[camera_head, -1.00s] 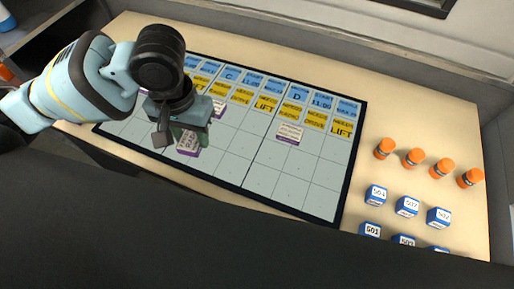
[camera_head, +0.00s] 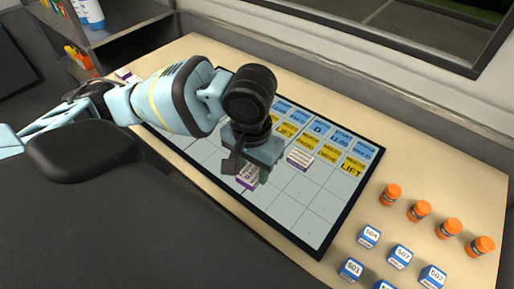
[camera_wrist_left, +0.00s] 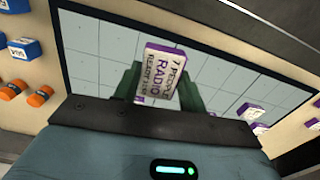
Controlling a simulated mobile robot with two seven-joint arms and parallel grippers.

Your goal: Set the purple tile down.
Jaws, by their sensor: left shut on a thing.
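My left gripper (camera_head: 252,172) is shut on a purple tile (camera_head: 247,177) with a white printed face, over the gridded board (camera_head: 312,232). In the left wrist view the tile (camera_wrist_left: 162,72) reads "RADIO" and sits between the green fingers (camera_wrist_left: 158,92). I cannot tell how far above the board it is. Another purple-edged tile (camera_head: 300,158) lies on the board just right of the gripper. My arm hides part of the board's upper left. My right gripper is not in view.
Several orange-capped cylinders (camera_head: 419,210) and blue-and-white blocks (camera_head: 400,256) stand on the table right of the board. Purple tiles (camera_wrist_left: 250,111) show at the right of the wrist view. Board cells near the front right are empty.

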